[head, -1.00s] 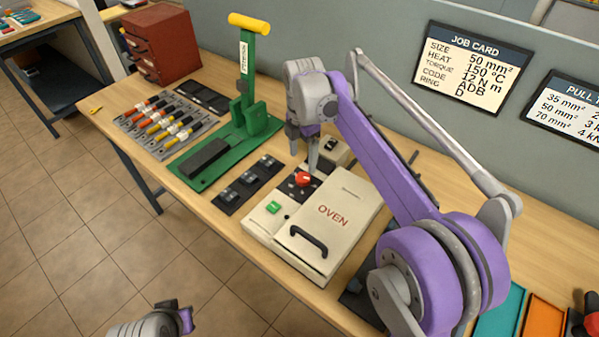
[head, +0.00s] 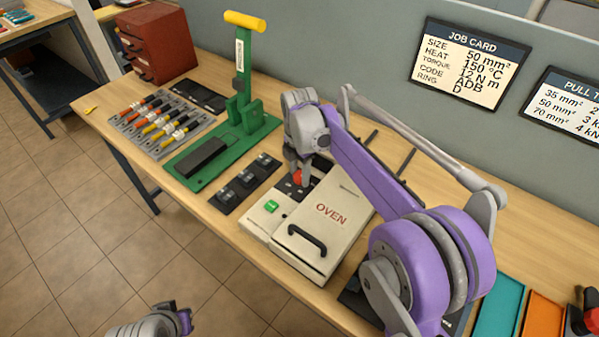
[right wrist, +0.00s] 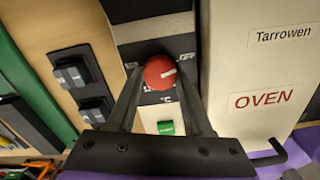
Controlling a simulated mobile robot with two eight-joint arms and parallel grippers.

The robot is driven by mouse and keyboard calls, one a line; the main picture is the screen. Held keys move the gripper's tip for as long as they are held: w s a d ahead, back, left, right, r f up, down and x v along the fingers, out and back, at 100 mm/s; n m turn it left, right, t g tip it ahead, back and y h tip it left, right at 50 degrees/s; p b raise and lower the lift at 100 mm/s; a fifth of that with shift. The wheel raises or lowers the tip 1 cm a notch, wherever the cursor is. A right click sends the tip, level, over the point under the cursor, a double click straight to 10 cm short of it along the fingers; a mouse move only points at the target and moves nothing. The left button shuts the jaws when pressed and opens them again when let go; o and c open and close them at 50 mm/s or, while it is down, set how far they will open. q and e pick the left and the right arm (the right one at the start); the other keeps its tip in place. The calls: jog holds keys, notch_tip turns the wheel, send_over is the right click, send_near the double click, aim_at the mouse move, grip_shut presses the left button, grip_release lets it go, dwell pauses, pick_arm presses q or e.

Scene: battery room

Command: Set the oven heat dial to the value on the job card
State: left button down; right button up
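The job card (head: 468,62) on the back wall reads heat 150 °C. The white oven (head: 318,222) sits on the bench; it also shows in the right wrist view (right wrist: 262,75). Its round red heat dial (right wrist: 160,73) has a white pointer line aimed right and slightly up in that view. The scale marks around it are partly hidden and too small to read. My right gripper (head: 298,174) is down at the dial, one finger on each side, seemingly open; contact is unclear. My left gripper (head: 184,320) is low in the head view, away from the bench, its opening unclear.
A green button (head: 271,206) is in front of the dial. Black switch blocks (head: 245,180) and a green lever press (head: 245,120) stand to the left. A teal tray (head: 500,300) and an orange tray (head: 541,315) lie at the right.

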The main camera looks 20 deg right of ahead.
grip_shut()
